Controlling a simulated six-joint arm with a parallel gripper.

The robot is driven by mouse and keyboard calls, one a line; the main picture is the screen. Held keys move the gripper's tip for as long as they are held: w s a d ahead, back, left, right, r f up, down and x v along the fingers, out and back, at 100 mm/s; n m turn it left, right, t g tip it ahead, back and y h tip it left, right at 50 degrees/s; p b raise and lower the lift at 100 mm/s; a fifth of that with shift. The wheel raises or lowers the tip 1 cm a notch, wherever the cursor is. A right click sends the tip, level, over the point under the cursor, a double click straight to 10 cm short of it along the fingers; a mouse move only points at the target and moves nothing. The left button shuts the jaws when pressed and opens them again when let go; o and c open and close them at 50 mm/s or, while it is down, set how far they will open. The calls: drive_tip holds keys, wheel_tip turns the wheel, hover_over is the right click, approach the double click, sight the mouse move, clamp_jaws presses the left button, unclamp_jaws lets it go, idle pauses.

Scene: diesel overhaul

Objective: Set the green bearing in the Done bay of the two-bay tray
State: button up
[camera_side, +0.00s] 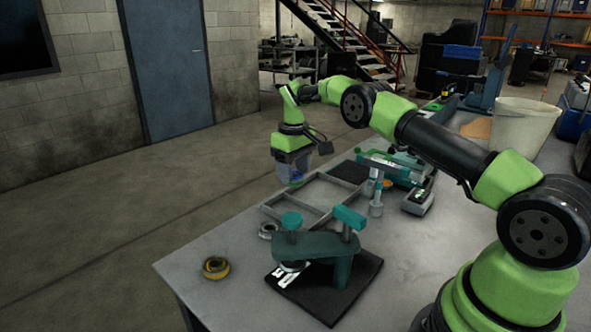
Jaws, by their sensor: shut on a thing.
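My gripper (292,175) points down at the far left edge of the two-bay tray. It is shut on the green bearing (293,184), of which only a small green part shows at the fingertips. The rest of the bearing is hidden by the fingers. The two-bay tray (299,212) is a grey, shallow frame on the bench with a divider between its bays. The gripper is over or just behind its far left side; I cannot tell the exact height. No bay label can be read, so I cannot tell which bay is Done.
A teal press (318,252) stands on a black mat (361,280) in front of the tray. A yellow bearing (216,268) and a grey ring (267,230) lie to its left. Upright grey parts (376,207) and teal equipment (398,167) stand right of the tray. The bench's front left is mostly clear.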

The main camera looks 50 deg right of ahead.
drive_tip(key=shift+f, duration=4.35)
drive_tip(key=shift+f, duration=0.2)
drive_tip(key=o, duration=1.2)
drive_tip(key=shift+o, duration=0.2)
drive_tip(key=shift+r, duration=3.5)
drive_tip(key=shift+r, duration=2)
